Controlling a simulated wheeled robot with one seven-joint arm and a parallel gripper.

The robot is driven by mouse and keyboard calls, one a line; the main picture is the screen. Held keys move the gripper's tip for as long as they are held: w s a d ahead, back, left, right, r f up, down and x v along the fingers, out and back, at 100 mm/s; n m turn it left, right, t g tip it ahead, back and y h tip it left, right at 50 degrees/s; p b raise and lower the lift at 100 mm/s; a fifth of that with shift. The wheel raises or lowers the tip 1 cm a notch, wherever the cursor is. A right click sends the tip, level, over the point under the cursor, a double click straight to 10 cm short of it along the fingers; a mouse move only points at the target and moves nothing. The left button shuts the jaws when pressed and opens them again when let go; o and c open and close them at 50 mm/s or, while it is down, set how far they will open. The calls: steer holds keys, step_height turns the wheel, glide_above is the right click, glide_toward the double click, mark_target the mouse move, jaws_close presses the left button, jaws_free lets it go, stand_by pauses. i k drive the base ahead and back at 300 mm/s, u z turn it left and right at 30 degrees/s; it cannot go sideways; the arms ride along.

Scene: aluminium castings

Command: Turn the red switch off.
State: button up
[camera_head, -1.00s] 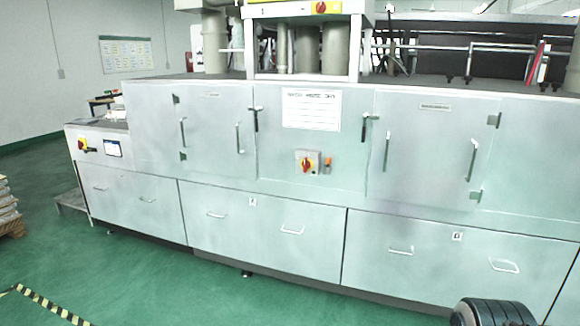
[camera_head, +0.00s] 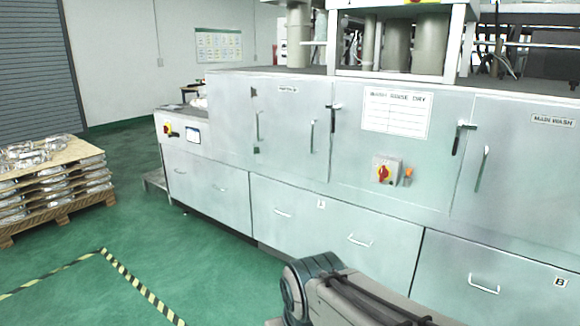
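A red rotary switch (camera_head: 383,173) on a yellow plate sits on a small grey box on the front panel of the long grey washing machine (camera_head: 345,150). A small orange part is just right of it. Another red and yellow switch (camera_head: 168,130) is on the low left end of the machine. Which way either handle is turned is too small to tell. My arm shows at the bottom, in front of the machine. My gripper is out of view.
A pallet (camera_head: 60,207) stacked with metal castings stands on the left. Black and yellow floor tape (camera_head: 140,287) marks the green floor (camera_head: 190,262). The floor between pallet and machine is free. Door handles stick out from the machine front.

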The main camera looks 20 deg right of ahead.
mark_target(383, 172)
steer(key=u, duration=0.35)
steer(key=i, duration=1.4)
steer(key=z, duration=0.45)
steer(key=i, duration=0.95)
steer(key=z, duration=1.5)
steer(key=i, duration=0.4)
steer(key=z, duration=0.3)
